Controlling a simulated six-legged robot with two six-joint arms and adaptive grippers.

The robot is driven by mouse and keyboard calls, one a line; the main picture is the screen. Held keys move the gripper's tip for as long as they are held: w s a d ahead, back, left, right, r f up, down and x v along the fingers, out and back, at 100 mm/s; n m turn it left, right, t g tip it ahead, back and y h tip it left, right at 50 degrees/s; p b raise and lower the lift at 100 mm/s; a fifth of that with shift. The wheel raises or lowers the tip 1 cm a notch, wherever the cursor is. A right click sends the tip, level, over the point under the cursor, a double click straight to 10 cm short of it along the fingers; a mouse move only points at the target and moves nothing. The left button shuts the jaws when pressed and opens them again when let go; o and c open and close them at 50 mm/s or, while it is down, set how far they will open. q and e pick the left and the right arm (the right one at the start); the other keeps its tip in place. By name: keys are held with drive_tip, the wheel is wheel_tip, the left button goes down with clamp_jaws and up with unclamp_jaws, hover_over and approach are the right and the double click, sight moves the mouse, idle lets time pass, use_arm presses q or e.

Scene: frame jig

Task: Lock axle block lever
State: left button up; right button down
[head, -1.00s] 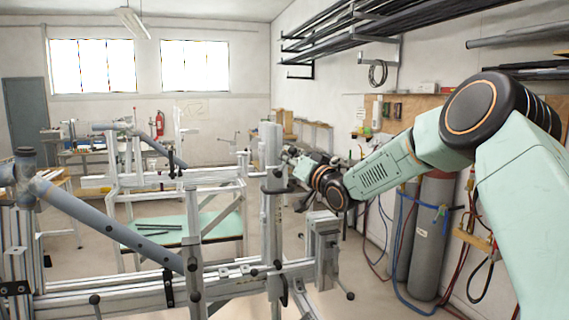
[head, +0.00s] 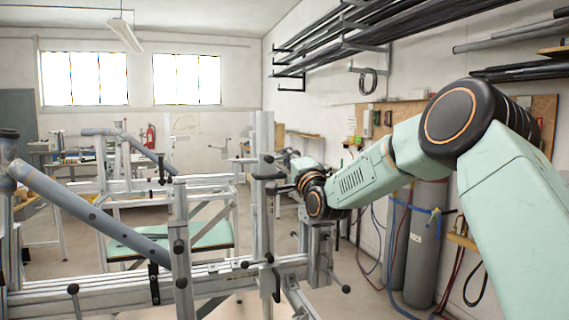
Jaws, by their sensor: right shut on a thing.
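The metal frame jig (head: 215,286) stands in front of me, with a grey tube slanting across its left part. An upright post (head: 264,135) rises near its right end and carries a block with a small black lever (head: 268,177). My right gripper (head: 284,182) reaches in from the right, its fingers at the post beside this lever. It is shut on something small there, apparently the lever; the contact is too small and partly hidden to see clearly. My left gripper is out of view.
A clamp-like block (head: 321,250) with a black-knobbed handle sits at the jig's right end, below my right wrist. Grey gas cylinders (head: 428,245) with hoses stand along the right wall. A second frame with a green-topped table is behind.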

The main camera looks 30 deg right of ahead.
drive_tip(key=shift+d+f+m+h+b, duration=0.1)
drive_tip(key=shift+f+m+h+b, duration=0.6)
drive_tip(key=shift+m, duration=0.6)
drive_tip(key=shift+f, duration=0.2)
drive_tip(key=c, duration=1.8)
unclamp_jaws()
drive_tip(key=shift+s, duration=0.1)
drive_tip(key=shift+o, duration=1.4)
drive_tip(key=shift+s+r, duration=0.25)
drive_tip(key=shift+o, duration=0.4)
drive_tip(key=shift+d, duration=0.1)
drive_tip(key=shift+w, duration=0.15)
